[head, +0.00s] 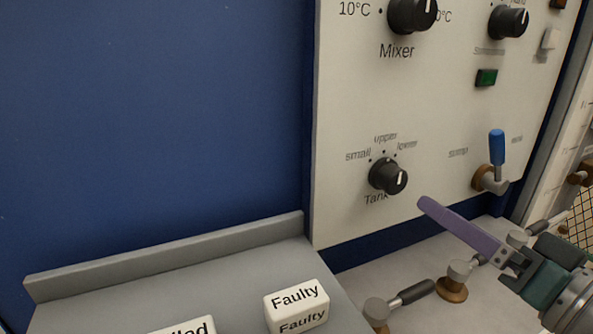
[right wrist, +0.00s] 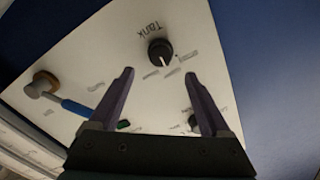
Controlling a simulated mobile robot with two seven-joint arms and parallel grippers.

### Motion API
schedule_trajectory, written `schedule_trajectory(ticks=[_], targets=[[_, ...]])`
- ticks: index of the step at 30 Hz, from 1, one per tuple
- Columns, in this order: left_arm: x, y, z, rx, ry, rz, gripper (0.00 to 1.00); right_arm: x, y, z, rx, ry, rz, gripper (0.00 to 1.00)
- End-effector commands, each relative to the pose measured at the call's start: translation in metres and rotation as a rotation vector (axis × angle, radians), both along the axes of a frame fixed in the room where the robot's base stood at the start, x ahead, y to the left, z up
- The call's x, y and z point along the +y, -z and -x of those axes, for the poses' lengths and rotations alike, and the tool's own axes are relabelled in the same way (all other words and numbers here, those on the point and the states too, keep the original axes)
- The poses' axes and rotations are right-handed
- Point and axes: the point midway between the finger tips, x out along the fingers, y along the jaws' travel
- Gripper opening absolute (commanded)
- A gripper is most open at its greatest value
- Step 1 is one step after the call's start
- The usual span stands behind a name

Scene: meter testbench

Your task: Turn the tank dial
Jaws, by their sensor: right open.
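The tank dial (head: 388,176) is a black round knob with a white pointer line, low on the cream panel (head: 345,110). Labels "small", "upper" and "lower" are around it, with "Tank" below; the pointer's exact setting is hard to read. My right gripper (head: 425,203) has purple fingers and is in front of the panel, to the right of and lower than the dial in the head view. In the right wrist view its two fingers (right wrist: 161,85) are spread and empty, with the dial (right wrist: 160,52) beyond the tips, between them and apart from them. My left gripper is out of view.
A blue-handled lever (head: 497,150) is right of the dial. The Mixer dial (head: 411,14), another black dial (head: 508,22) and a green button (head: 486,77) are higher up. Handled valves (head: 452,284) stand below. A white "Faulty" block (head: 297,305) is on the grey shelf (head: 230,262).

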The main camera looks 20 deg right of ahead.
Motion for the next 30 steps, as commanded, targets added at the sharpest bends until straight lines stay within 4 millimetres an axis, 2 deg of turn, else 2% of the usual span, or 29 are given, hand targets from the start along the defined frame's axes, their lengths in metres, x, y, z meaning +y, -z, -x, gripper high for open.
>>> schedule_trajectory(ticks=[5,18,24,30], targets=[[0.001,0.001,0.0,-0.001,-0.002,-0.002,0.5,-0.001,0.0,-0.01,-0.013,0.002,-0.007,0.81],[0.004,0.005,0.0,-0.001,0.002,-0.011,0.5,0.005,0.0,-0.082,-0.011,0.001,-0.004,0.81],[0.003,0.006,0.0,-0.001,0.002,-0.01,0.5,0.007,0.001,-0.097,-0.009,0.001,-0.005,0.81],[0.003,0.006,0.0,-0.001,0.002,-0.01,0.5,0.007,0.001,-0.099,-0.008,0.001,-0.004,0.81]])
